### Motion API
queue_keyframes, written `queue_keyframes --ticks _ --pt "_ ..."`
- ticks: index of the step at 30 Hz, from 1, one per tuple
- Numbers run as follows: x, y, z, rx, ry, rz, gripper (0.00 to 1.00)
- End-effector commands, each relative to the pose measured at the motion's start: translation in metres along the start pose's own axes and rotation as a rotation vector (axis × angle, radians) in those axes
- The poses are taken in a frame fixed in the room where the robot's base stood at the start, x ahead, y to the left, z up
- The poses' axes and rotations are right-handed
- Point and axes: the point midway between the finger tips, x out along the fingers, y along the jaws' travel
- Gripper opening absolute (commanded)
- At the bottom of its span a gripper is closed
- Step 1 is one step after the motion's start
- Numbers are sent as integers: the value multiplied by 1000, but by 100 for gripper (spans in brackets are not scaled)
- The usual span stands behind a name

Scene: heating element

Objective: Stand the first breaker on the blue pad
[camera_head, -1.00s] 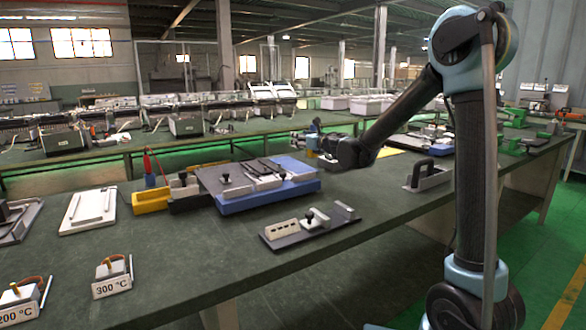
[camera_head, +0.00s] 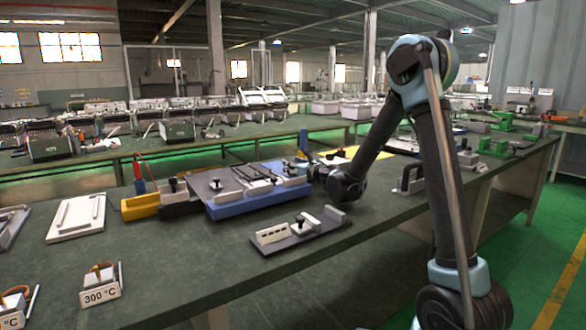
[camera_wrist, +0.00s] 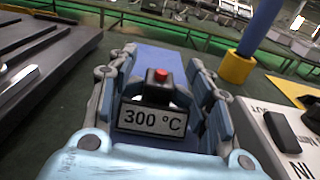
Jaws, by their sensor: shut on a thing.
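My gripper (camera_wrist: 165,105) is shut on the first breaker (camera_wrist: 158,92), a small dark block with a red button on top and a "300 °C" plate on its near face. It looks upright between the fingers. The blue pad (camera_wrist: 172,62) shows beyond and below it in the wrist view; I cannot tell whether the breaker touches it. In the head view my gripper (camera_head: 316,172) is low at the right end of the blue-based fixture (camera_head: 228,209); the breaker is hidden or too small to make out there.
A dark plate with metal bars (camera_wrist: 40,60) lies left of my gripper. A blue post with a yellow base (camera_wrist: 238,66) stands beyond, to the right. A white panel (camera_wrist: 262,128) with a black block is close at right. A grey fixture (camera_head: 300,232) lies in front; bare bench surrounds it.

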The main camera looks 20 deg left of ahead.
Motion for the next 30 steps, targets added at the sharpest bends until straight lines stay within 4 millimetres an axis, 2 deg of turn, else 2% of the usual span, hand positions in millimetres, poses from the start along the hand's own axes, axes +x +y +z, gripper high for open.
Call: queue_keyframes --ticks 11,12,15,27,30 --pt "0 0 -3 0 0 0 19" --pt "0 0 -3 0 0 0 55" --pt "0 0 -3 0 0 0 75" --pt "0 0 -1 0 0 0 75" --pt "-9 0 -1 0 0 0 75"
